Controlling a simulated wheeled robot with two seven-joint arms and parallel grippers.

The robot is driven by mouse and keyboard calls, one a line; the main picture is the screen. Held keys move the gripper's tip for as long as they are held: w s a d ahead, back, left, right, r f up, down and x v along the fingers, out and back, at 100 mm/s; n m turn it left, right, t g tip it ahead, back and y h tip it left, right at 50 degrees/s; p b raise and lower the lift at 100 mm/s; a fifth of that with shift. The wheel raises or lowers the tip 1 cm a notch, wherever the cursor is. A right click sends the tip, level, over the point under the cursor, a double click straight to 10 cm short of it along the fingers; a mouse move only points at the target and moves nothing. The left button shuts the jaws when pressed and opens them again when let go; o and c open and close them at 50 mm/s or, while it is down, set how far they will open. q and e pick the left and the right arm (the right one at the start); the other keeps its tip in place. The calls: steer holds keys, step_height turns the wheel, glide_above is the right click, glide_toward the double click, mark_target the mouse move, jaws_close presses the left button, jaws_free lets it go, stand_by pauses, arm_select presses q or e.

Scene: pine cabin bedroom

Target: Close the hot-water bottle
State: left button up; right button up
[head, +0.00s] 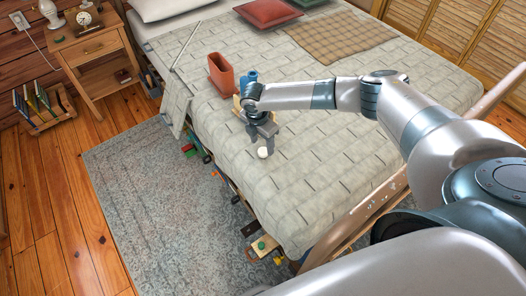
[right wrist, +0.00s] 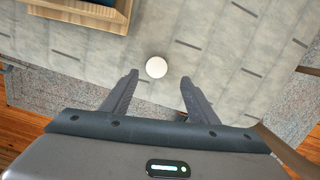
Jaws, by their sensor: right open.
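A small white round piece (head: 263,153), which looks like a stopper, lies on the quilt. It also shows in the right wrist view (right wrist: 156,67), just beyond and between the fingertips. My right gripper (head: 262,139) is open and empty above the bed, close to the white piece; its fingers show apart in the right wrist view (right wrist: 158,78). A blue object (head: 251,75), possibly the hot-water bottle, is behind my right wrist and mostly hidden. In the right wrist view its blue edge shows in a wooden holder (right wrist: 80,12) at the top left. My left gripper is not in view.
A terracotta-coloured open container (head: 221,76) stands on the bed (head: 330,140) left of the blue object. Red cushions (head: 268,12) and a brown checked cloth (head: 338,38) lie farther back. A wooden nightstand (head: 94,52) stands left. The quilt's middle is clear.

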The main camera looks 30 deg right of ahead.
mark_target(263, 150)
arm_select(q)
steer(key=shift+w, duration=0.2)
arm_select(e)
steer(key=shift+f, duration=0.15)
steer(key=shift+w+d+f, duration=0.1)
steer(key=shift+w+f, duration=0.05)
steer(key=shift+f, duration=0.3)
steer(key=shift+w+d+f+p, duration=0.1)
steer(key=shift+f+p, duration=0.05)
steer(key=shift+f, duration=0.55)
steer(key=shift+w+d+f+p, duration=0.1)
steer(key=shift+w+f+p, duration=0.1)
steer(key=shift+f, duration=0.45)
steer(key=shift+w+d+f+p, duration=0.1)
steer(key=shift+f+p, duration=0.05)
steer(key=shift+f, duration=0.55)
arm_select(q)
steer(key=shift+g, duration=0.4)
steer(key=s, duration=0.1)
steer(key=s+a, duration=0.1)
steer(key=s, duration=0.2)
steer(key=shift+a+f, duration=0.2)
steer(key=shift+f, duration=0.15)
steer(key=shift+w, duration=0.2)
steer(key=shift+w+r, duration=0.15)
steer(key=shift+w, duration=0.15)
arm_select(e)
steer(key=c, duration=1.1)
